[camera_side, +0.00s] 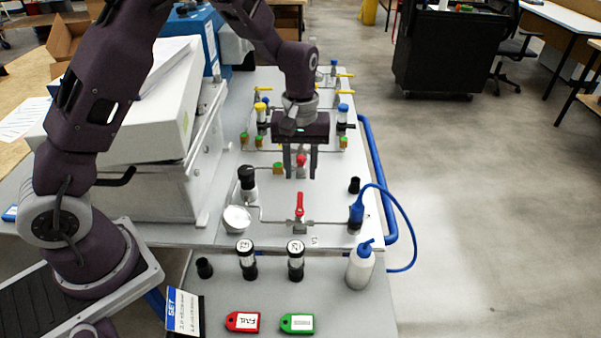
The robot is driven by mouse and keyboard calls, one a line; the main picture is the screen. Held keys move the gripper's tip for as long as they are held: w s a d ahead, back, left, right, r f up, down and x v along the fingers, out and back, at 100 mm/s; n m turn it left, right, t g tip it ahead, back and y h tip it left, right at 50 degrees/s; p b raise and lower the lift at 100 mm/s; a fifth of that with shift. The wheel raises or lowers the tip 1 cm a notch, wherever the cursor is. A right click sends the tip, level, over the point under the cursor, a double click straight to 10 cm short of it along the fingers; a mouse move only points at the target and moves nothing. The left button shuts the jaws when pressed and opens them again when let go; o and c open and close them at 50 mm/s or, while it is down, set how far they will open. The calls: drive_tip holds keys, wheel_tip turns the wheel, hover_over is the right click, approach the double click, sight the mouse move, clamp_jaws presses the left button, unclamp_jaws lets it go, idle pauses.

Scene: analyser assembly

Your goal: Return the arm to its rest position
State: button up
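My gripper (300,176) hangs from my dark purple arm over the middle of the white panel (330,207), fingers pointing down. Its two fingers are apart. A small red-topped part (301,160) shows between them with gaps at both sides, so it does not look gripped. I cannot tell how far above the panel the fingertips are. The gripper body hides part of the fittings behind it.
A red-handled valve (299,204), a black-capped fitting (247,181) and a blue-hosed connector (356,212) stand near the gripper. In front are two labelled vials, a wash bottle (360,267), a red tag (243,321) and a green tag (297,323). A white analyser box (150,115) stands left.

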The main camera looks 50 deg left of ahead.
drive_tip(key=s+d+r+m+t+h, duration=0.1)
drive_tip(key=s+r+m, duration=0.1)
drive_tip(key=s+r, duration=0.45)
drive_tip(key=s+d+r+m+t, duration=0.1)
drive_tip(key=s+r+m, duration=0.15)
drive_tip(key=r, duration=0.65)
drive_tip(key=s+r+m+t, duration=0.1)
drive_tip(key=s+r+m, duration=0.1)
drive_tip(key=s, duration=0.6)
drive_tip(key=s+a+r+m+t+y, duration=0.1)
drive_tip(key=s+m+t, duration=0.1)
drive_tip(key=s, duration=0.7)
drive_tip(key=shift+r+t, duration=0.3)
drive_tip(key=shift+r, duration=0.05)
drive_tip(key=shift+o, duration=0.4)
